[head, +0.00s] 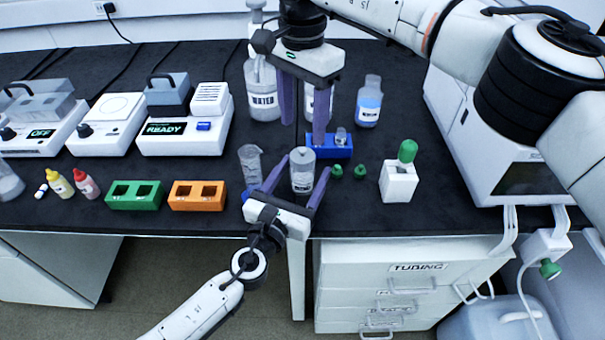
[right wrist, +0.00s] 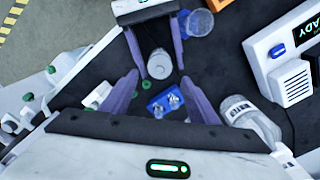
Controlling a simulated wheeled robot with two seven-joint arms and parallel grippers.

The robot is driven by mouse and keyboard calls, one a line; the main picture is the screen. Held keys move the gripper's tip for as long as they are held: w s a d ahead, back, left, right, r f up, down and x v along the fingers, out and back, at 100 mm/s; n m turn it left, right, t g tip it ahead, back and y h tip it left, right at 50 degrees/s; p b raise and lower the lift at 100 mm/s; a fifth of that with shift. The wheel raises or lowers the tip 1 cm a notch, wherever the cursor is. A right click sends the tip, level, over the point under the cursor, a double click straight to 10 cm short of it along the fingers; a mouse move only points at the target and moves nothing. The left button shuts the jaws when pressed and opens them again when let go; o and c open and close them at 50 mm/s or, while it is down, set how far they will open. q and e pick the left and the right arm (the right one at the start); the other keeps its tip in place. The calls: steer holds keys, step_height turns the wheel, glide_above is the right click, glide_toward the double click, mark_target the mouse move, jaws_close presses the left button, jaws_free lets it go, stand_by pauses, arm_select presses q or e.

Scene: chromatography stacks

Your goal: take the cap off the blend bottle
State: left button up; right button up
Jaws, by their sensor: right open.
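A clear bottle with a pale label and a grey top (head: 302,170) stands upright near the table's front edge; I take it as the blend bottle, though its label is too small to read. It shows from above in the right wrist view (right wrist: 159,64). My left gripper (head: 306,163) is open, one finger on each side of the bottle, with a gap on the left at least. My right gripper (head: 303,132) is open and empty, pointing down above the table behind the bottle. I cannot make out whether the grey top is a separate cap.
Green caps (head: 337,171) and a white block with a green-topped item (head: 398,186) lie right. Wash bottles (head: 262,100) stand behind. Orange rack (head: 184,203) is left.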

mark_target(304, 152)
arm_select(q)
steer(key=c, duration=1.4)
steer(key=shift+c, duration=0.9)
arm_select(e)
steer(key=shift+o, duration=0.7)
steer(key=shift+d+n, duration=0.25)
steer(key=shift+n, duration=0.65)
steer(key=n, duration=0.1)
steer(key=n+t, duration=0.1)
steer(key=n, duration=0.1)
steer(key=shift+s+d+r, duration=0.25)
steer(key=shift+d+r, duration=0.05)
steer(key=shift+d, duration=0.05)
steer(key=s+d+r+n+t+y, duration=0.1)
steer(key=s+r+n+t+y, duration=0.2)
steer(key=n, duration=0.7)
steer(key=shift+h, duration=0.5)
steer(key=x, duration=0.8)
steer(key=s+x, duration=0.1)
steer(key=x, duration=0.3)
steer(key=shift+f, duration=0.15)
